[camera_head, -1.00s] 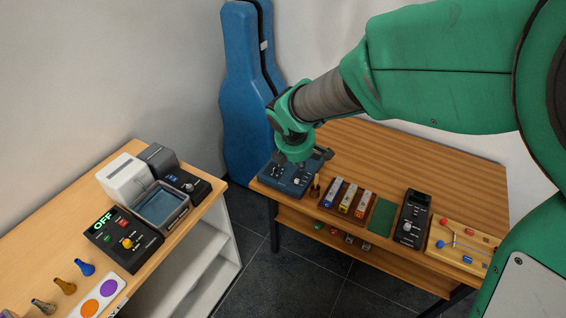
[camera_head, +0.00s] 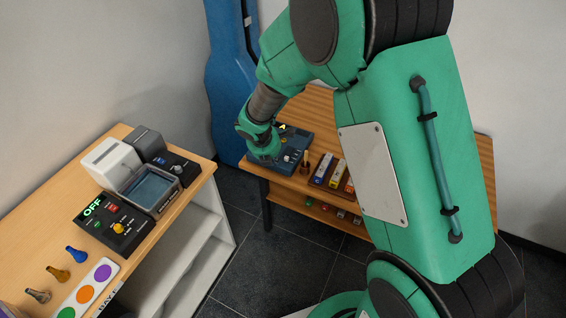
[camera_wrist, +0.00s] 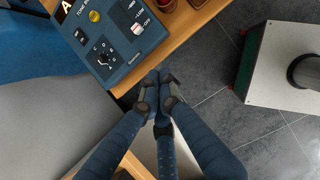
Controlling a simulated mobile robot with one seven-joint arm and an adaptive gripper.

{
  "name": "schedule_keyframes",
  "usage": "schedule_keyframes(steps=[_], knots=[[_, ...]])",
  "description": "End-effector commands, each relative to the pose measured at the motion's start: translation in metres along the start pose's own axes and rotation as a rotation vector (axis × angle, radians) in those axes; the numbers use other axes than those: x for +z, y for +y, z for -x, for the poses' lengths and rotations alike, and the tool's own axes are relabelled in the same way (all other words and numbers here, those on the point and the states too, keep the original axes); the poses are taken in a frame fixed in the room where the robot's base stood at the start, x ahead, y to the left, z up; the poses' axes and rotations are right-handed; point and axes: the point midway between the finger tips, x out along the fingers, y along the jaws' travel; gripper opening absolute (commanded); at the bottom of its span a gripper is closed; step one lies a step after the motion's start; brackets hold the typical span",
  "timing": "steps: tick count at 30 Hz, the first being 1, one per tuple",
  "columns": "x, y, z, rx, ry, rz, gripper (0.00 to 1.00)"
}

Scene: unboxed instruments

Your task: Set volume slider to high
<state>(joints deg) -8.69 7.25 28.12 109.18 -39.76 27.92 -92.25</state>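The blue device (camera_wrist: 108,45) fills the upper left of the wrist view, on the wooden table's edge. It bears a lit "A" display, a yellow button and a round black dial. A white slider cap (camera_wrist: 137,28) sits in a track at its right side, near the lower end of small labels, seemingly by "OFF". In the head view the device (camera_head: 297,143) is partly hidden by my arm. My gripper (camera_wrist: 158,78) has its fingertips together with nothing seen between them. It appears just off the device's lower right edge, apart from the slider.
The device's table (camera_head: 300,110) also holds a rack of coloured blocks (camera_head: 330,170). A blue instrument case (camera_head: 228,80) stands behind. A second table (camera_head: 60,190) at left carries a black "OFF" panel (camera_head: 113,222) and boxes. Dark floor lies between the tables.

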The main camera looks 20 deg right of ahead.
Motion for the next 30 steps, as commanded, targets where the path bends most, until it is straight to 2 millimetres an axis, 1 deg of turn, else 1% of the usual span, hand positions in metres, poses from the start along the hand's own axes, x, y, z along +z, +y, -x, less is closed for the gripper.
schedule_keyframes(steps=[11, 17, 23, 30], knots=[[0.000, 0.000, -0.002, 0.000, 0.000, -0.003, 0.00], [0.000, 0.000, -0.015, 0.000, 0.000, -0.004, 0.00], [-0.001, 0.000, -0.042, -0.001, 0.001, -0.003, 0.00], [-0.001, 0.000, -0.081, -0.001, 0.001, -0.004, 0.00]])
